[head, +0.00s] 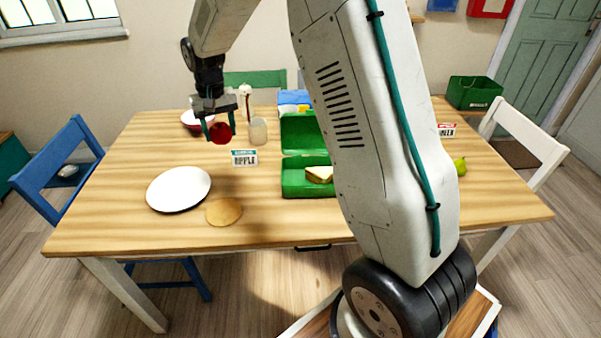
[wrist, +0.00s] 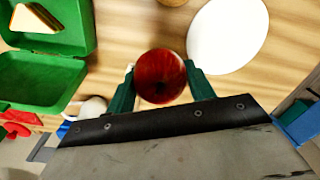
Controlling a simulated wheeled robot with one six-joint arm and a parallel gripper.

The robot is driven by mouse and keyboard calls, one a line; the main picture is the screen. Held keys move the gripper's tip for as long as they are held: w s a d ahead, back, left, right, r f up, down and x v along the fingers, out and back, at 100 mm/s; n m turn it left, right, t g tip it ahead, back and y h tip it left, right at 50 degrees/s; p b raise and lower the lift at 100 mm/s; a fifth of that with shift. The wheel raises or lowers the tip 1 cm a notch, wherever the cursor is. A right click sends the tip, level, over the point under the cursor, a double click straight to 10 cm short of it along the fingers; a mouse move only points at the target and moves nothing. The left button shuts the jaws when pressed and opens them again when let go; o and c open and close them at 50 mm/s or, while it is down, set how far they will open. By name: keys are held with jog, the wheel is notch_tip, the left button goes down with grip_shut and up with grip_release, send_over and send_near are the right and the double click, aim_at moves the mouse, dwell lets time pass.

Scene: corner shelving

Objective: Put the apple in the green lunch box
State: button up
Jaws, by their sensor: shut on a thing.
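My gripper (head: 220,127) is shut on a red apple (head: 221,133), held above the back left part of the table. In the wrist view the apple (wrist: 161,76) sits between the two green fingers of my gripper (wrist: 161,80). The green lunch box (head: 296,192) stands open on the table, to the right of the gripper, with its lid raised at the back. A sandwich piece (head: 319,174) lies in it. The lunch box also shows in the wrist view (wrist: 73,48) at the upper left. My arm hides its right side in the head view.
A white plate (head: 179,188) and a round tan disc (head: 223,212) lie at the front left. A name card (head: 244,158), a pale cup (head: 258,132) and a bowl (head: 191,122) stand near the gripper. A green pear (head: 460,166) is at the right. A green crate (head: 474,93) stands beyond the table.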

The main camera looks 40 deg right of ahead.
jog(key=s+d+f+n, duration=0.3)
jog(key=s+d+n, duration=0.15)
jog(key=d, duration=0.45)
jog(key=n, duration=0.6)
send_over(293, 183)
jog(key=shift+m, duration=0.25)
notch_tip(293, 183, down, 9)
jog(key=shift+f, duration=2.25)
jog(key=shift+f, duration=0.1)
jog(key=o, duration=1)
jog(key=shift+c, duration=0.2)
jog(key=shift+o, duration=0.2)
